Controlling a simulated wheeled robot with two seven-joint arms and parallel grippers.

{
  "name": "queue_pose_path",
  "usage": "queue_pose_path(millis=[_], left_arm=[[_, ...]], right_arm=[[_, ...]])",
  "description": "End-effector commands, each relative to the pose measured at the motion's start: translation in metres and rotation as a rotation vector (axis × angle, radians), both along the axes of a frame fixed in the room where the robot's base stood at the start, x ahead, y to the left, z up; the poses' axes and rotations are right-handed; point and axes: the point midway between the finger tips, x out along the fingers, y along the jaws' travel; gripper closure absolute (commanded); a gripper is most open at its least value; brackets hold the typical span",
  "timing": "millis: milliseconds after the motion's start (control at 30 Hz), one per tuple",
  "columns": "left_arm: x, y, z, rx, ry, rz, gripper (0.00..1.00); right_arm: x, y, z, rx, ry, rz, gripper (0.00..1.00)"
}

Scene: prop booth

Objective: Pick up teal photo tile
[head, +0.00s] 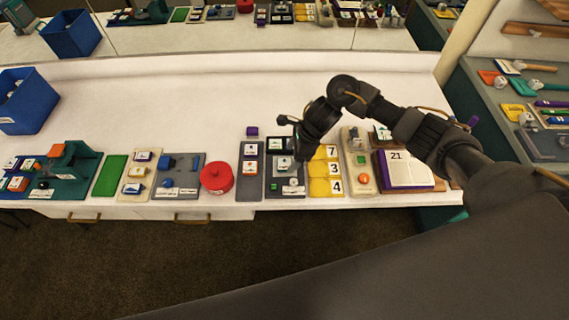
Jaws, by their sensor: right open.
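My right gripper (294,138) hangs over the back of a dark tray (273,187), with its fingers apart and nothing seen between them. A small white tile with a teal-looking picture (284,162) lies in that tray, just below and left of the fingers. It looks like the teal photo tile, but it is too small to be sure. Another pale tile with a teal mark (382,132) lies farther right, beyond my right arm. Whether the fingers touch anything is unclear. My left gripper is not in view.
A grey board with two tiles (250,180) and a red round container (217,178) stand left of the tray. A blue bin (27,100) stands far left. The table's back is clear.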

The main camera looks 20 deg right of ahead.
Motion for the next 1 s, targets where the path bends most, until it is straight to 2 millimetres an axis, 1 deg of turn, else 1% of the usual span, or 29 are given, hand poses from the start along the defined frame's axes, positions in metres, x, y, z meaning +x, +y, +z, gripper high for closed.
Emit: queue_pose_path(millis=[33, 100, 200, 300, 433, 633, 1000], left_arm=[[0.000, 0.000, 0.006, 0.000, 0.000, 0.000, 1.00], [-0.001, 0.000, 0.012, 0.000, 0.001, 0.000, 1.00], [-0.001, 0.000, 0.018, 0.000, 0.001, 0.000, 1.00], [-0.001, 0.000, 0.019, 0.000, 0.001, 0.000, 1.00], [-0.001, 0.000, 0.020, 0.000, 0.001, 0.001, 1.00], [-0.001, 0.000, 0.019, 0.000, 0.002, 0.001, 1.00], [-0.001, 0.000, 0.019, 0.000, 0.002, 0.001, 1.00]], right_arm=[[0.001, 0.002, -0.003, 0.000, 0.005, -0.001, 0.29], [0.003, 0.004, -0.012, 0.000, 0.006, -0.004, 0.29], [0.007, 0.007, -0.024, -0.001, 0.005, -0.003, 0.29], [0.008, 0.012, -0.036, 0.001, 0.003, -0.002, 0.29], [0.010, 0.013, -0.043, -0.001, -0.001, 0.000, 0.29], [0.010, 0.013, -0.044, -0.002, -0.002, 0.000, 0.29], [0.010, 0.013, -0.044, -0.001, -0.002, -0.001, 0.77]])
